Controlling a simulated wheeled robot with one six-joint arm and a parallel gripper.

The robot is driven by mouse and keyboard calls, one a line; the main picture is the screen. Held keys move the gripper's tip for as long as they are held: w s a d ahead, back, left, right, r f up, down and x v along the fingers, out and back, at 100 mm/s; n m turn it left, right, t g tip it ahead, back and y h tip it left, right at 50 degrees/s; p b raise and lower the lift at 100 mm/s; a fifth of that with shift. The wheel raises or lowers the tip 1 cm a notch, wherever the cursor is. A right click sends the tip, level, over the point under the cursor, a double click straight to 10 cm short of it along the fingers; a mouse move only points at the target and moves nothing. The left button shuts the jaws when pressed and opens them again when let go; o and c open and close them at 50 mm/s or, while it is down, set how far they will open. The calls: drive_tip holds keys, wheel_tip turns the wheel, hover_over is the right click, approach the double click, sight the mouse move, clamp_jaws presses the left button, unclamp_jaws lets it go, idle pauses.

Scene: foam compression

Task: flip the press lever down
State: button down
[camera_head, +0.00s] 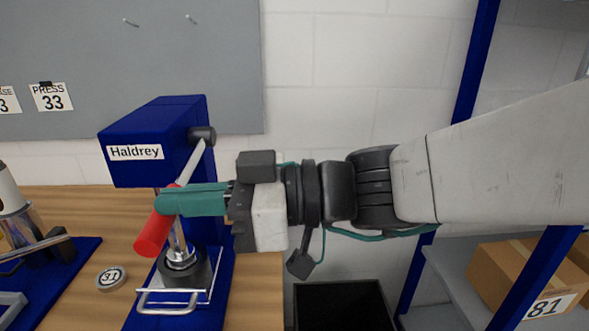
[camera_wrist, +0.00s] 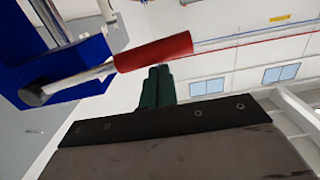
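The blue press (camera_head: 152,130), labelled Haldrey, stands on the wooden bench. Its lever (camera_head: 191,163) runs from a dark pivot at the upper right down and left to a red grip (camera_head: 152,233). The lever and red grip (camera_wrist: 154,51) also show in the wrist view, the grip just beyond my fingertips. My gripper (camera_head: 165,203) is level, its teal fingers crossing in front of the top of the grip in the head view. The fingers lie side by side with no visible gap (camera_wrist: 157,75) and hold nothing. I cannot tell whether they touch the grip.
A round tin marked 31 (camera_head: 111,278) sits left of the press on the bench (camera_head: 70,197). Another blue-based device (camera_head: 85,249) stands at far left. A black bin (camera_head: 340,290) is below right, and shelving with a cardboard box (camera_head: 505,270) is at the right.

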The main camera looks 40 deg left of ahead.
drive_tip(key=shift+d+f, duration=0.1)
drive_tip(key=shift+f, duration=0.5)
drive_tip(key=shift+r, duration=0.1)
drive_tip(key=w+d+r, duration=0.5)
drive_tip(key=w+d, duration=0.1)
drive_tip(key=d, duration=0.2)
drive_tip(key=shift+w+d+r, duration=0.15)
drive_tip(key=shift+w, duration=0.2)
